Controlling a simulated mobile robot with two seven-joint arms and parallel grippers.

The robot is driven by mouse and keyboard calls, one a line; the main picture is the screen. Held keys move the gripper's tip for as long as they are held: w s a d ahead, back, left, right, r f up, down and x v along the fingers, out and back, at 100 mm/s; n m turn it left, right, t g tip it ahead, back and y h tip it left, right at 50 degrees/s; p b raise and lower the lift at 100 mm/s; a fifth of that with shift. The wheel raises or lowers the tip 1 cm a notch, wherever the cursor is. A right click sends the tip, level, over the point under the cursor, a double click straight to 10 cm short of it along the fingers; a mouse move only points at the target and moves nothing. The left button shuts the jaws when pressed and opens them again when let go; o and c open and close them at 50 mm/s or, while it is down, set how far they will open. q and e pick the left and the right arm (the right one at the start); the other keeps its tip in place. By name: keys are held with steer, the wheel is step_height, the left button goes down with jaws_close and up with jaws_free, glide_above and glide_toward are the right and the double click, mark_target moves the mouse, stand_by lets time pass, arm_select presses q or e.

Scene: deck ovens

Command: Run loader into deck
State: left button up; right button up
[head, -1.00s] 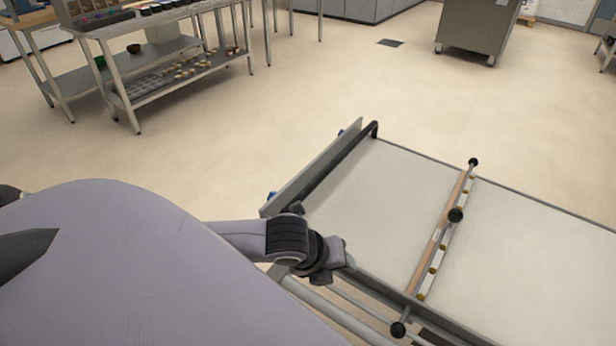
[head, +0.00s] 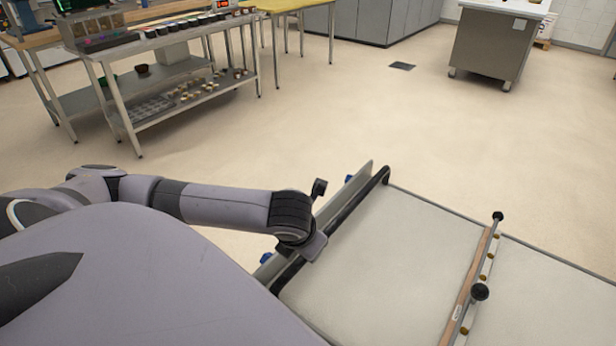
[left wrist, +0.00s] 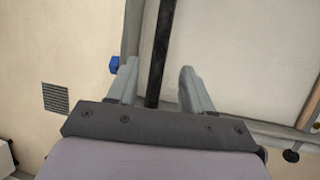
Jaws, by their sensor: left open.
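The loader (head: 372,258) is a long pale canvas bed with a metal frame at the lower right of the head view. A black handle bar (head: 345,212) runs along its left end, beside a grey end plate (head: 352,192). My left arm reaches over this end, with its hand at the bar; its fingers are hidden there. In the left wrist view my left gripper (left wrist: 158,68) is open, with one finger on each side of the black bar (left wrist: 155,45). I cannot tell whether it touches the bar. My right gripper is not in view. No oven deck shows.
A wooden crossbar (head: 466,290) with black knobs spans the loader. A metal shelf table (head: 160,55) with small pots stands at the upper left. A steel cabinet (head: 492,45) stands at the upper right. The floor between is clear. A floor drain (head: 402,66) lies far back.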

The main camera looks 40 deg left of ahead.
arm_select(q)
steer(key=shift+b+x, duration=0.4)
steer(key=shift+x, duration=2.75)
steer(key=shift+s, duration=0.1)
jaws_close()
